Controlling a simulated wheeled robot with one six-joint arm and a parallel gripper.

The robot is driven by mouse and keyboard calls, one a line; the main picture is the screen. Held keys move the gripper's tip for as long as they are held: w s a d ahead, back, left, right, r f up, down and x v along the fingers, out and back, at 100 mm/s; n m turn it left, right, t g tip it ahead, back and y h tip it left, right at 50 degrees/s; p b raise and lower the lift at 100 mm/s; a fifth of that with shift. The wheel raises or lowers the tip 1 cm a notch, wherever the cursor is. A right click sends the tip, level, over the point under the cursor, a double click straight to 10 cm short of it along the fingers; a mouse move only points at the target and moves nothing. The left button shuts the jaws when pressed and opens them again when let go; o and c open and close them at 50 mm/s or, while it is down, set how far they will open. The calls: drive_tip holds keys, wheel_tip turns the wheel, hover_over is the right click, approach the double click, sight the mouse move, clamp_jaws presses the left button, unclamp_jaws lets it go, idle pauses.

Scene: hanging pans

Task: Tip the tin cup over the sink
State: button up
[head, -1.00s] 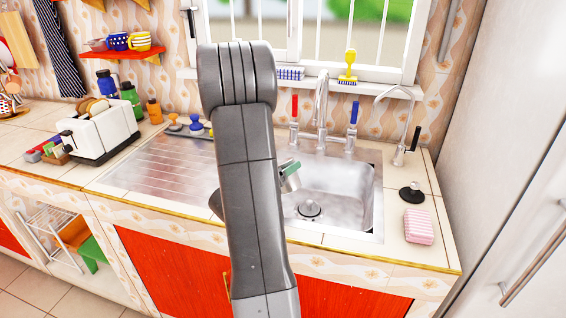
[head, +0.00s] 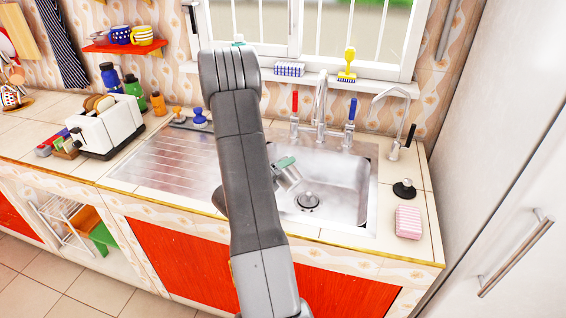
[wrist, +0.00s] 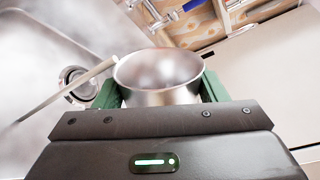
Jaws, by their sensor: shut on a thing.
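The tin cup (head: 289,177) is a small silvery metal cup, seen tilted over the left part of the sink basin in the head view. The sink (head: 345,172) is a steel basin with a round drain (head: 307,201). My gripper (wrist: 158,88) has green fingers on both sides of the cup and is shut on it. In the wrist view the cup (wrist: 160,72) shows its open mouth; its contents are unclear. My grey arm hides part of the cup and gripper in the head view.
A thin rod (wrist: 66,92) runs from beside the cup in the wrist view; I cannot tell whether it is attached. Taps (head: 320,110) stand behind the basin. A pink sponge (head: 408,222) and black plug (head: 404,189) lie right. A toaster (head: 105,127) stands left.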

drive_tip(key=n, duration=0.1)
drive_tip(key=p, duration=0.1)
drive_tip(key=f+n+p, duration=0.1)
drive_tip(key=shift+w+a+n, duration=0.25)
drive_tip(key=shift+a+n, duration=0.05)
drive_tip(key=shift+w+a+f+n+g+h+p, duration=0.1)
drive_tip(key=shift+w+f+n+g+h+p, duration=0.05)
drive_tip(key=shift+f+n+p, duration=0.25)
drive_tip(key=shift+w+a+f+n+g+h+p, duration=0.15)
drive_tip(key=shift+n+p, duration=0.1)
drive_tip(key=shift+n, duration=0.25)
drive_tip(key=shift+w+a+r+n+p, duration=0.1)
drive_tip(key=shift+r+n+p, duration=0.05)
drive_tip(key=shift+n+p, duration=0.4)
drive_tip(key=shift+w+a+r+n+p, duration=0.1)
drive_tip(key=shift+n+p, duration=0.45)
drive_tip(key=shift+w+a+f+n+g+h+p, duration=0.1)
drive_tip(key=shift+w+n+g+h+p, duration=0.1)
drive_tip(key=shift+n+p, duration=0.2)
drive_tip(key=shift+w+a+n+g+h+p, duration=0.1)
drive_tip(key=shift+n+g+p, duration=0.15)
drive_tip(key=shift+n, duration=0.25)
